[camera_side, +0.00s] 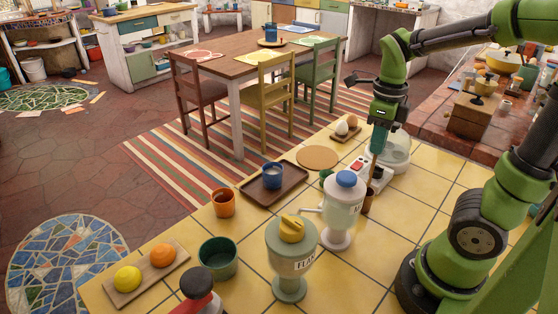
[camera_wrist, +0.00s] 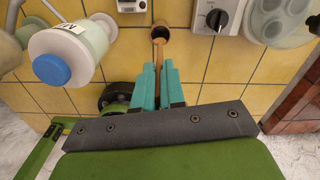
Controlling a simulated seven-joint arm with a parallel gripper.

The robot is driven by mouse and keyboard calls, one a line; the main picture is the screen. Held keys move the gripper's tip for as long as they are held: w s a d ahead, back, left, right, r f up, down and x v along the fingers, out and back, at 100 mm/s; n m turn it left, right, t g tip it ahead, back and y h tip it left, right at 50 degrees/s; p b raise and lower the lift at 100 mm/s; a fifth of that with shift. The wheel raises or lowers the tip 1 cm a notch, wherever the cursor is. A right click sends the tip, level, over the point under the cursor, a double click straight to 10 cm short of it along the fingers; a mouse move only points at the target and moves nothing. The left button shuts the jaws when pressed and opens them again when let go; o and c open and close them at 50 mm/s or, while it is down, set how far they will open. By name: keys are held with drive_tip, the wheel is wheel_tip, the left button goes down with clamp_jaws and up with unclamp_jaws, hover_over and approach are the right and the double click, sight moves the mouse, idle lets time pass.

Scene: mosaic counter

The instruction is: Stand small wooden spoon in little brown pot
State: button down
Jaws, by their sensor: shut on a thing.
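The little brown pot (camera_side: 367,201) stands on the yellow tiles, partly hidden behind the blue-lidded white machine in the side view. In the wrist view the pot (camera_wrist: 161,32) shows its dark round mouth at the top centre. My gripper (camera_side: 376,150) points down above the pot. In the wrist view its teal fingers (camera_wrist: 159,75) are shut on the small wooden spoon (camera_wrist: 158,52). The spoon stretches from between the fingers to the pot, and its far end overlaps the pot's mouth. I cannot tell how deep it reaches inside.
The blue-lidded white machine (camera_side: 344,206) stands close left of the pot. A white appliance with a dial (camera_wrist: 216,17) and a clear-lidded dish (camera_side: 391,153) are close right. A dark tray (camera_side: 291,205) with a blue mug (camera_side: 273,176) lies further left.

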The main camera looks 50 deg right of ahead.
drive_tip(key=shift+f, duration=2.3)
drive_tip(key=c, duration=1.1)
unclamp_jaws()
drive_tip(key=shift+c, duration=0.2)
wheel_tip(320, 180, up, 17)
drive_tip(key=shift+f, duration=0.1)
